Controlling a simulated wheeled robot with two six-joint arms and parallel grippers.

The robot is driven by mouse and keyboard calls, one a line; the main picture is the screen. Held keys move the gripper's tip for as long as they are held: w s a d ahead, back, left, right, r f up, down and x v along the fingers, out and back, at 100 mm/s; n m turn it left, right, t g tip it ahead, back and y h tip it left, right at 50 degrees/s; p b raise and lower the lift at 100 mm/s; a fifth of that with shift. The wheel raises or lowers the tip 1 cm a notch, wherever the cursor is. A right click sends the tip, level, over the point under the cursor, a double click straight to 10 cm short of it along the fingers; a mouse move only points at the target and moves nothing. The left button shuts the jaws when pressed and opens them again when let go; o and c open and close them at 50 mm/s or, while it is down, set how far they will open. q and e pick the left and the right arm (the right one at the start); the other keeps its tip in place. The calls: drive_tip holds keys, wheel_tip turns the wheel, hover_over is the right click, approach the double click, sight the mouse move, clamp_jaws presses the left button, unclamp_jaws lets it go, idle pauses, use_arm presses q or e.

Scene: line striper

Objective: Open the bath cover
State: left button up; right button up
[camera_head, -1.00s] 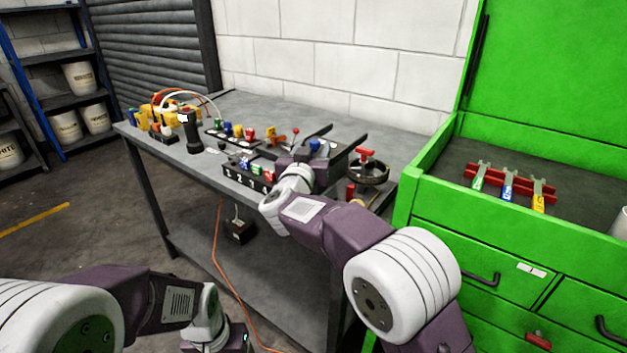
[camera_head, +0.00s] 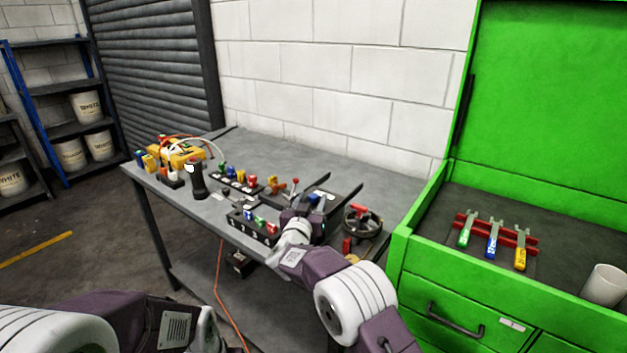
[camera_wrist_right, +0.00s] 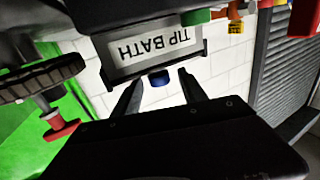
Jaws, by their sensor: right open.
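The tip bath (camera_head: 342,192) is a dark unit near the right end of the grey workbench. In the right wrist view its white "TIP BATH" label (camera_wrist_right: 157,52) appears upside down. A small blue knob (camera_wrist_right: 158,79) shows just below the label there, between the fingers in the picture. My right gripper (camera_wrist_right: 160,92) is open, its two dark fingers on either side of the knob; contact cannot be told. In the head view the right gripper (camera_head: 314,205) is at the bath's near side and partly hides it. My left gripper is out of view.
A handwheel with a red handle (camera_head: 360,222) stands right of the bath. A numbered block with coloured pieces (camera_head: 254,224) is left of my right gripper. A black bottle (camera_head: 197,180) stands farther left. The green tool cabinet (camera_head: 425,235) borders the bench's right end.

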drive_tip(key=shift+x, duration=1.05)
clamp_jaws()
idle(0.6)
